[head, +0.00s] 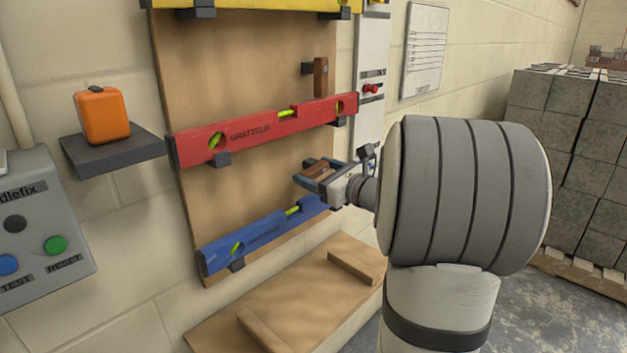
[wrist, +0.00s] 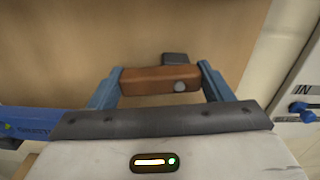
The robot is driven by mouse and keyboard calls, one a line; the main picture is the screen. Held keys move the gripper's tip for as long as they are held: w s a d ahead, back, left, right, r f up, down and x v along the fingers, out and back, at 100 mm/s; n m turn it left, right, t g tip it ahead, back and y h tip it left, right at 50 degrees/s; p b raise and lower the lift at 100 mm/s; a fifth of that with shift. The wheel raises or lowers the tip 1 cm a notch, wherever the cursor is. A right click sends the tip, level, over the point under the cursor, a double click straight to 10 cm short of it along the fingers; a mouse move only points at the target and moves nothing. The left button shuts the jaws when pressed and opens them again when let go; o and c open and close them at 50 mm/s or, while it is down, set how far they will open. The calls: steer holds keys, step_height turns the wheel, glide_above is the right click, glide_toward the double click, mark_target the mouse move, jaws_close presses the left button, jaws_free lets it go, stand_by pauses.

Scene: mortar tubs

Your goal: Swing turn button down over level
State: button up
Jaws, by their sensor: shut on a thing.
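A brown wooden turn button (wrist: 150,80) lies about level across the wrist view, with a grey screw head near its right end. My gripper (wrist: 160,72) has its two blue fingers at the button's two ends, shut on it. In the head view the gripper (head: 314,174) is at the board above the right part of the blue level (head: 255,233). That level rests along the lower board, and its right end is partly hidden by my gripper. A bit of the blue level (wrist: 30,122) also shows at the left of the wrist view.
A red level (head: 260,128) lies above on the wooden board (head: 190,60), with another turn button (head: 320,77) hanging upright over it. A yellow level (head: 260,4) is at the top. A dark shelf (head: 115,152) holds an orange box (head: 102,115). A wooden bench (head: 300,300) stands below.

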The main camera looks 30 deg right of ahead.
steer(key=shift+a+f+n+b, duration=0.1)
steer(key=shift+f+n+b, duration=0.15)
steer(key=shift+n+b, duration=0.5)
steer(key=o, duration=1)
steer(key=shift+r, duration=0.1)
steer(key=shift+s, duration=0.1)
steer(key=shift+p+v, duration=0.65)
steer(key=shift+v, duration=3.2)
steer(key=shift+c, duration=0.4)
